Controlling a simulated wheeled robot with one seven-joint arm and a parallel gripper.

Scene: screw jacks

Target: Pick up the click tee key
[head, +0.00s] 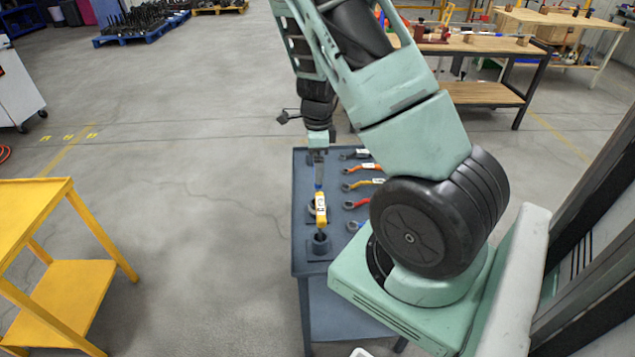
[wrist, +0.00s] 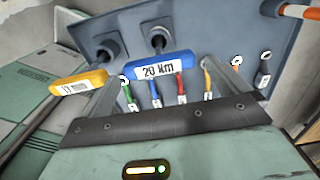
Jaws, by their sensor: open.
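The click tee key is most likely the blue T-handle (wrist: 161,66) marked 20 Nm in the wrist view. Its shaft stands in a round dark socket on the grey-blue bench (wrist: 205,25). In the head view only a small blue part of it (head: 318,187) shows below my gripper (head: 318,160). My gripper is open, and in the wrist view its two fingers (wrist: 161,78) lie towards either end of the blue handle. I cannot tell whether they touch it. A yellow T-handle (wrist: 78,82) marked with a mm size stands beside it; in the head view it is nearer the front (head: 321,208).
Several colour-handled wrenches (head: 363,185) with white tags lie in a row on the bench right of the tee keys. A yellow table (head: 40,195) stands at the left. Wooden workbenches (head: 478,43) stand at the back right. The floor between is clear.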

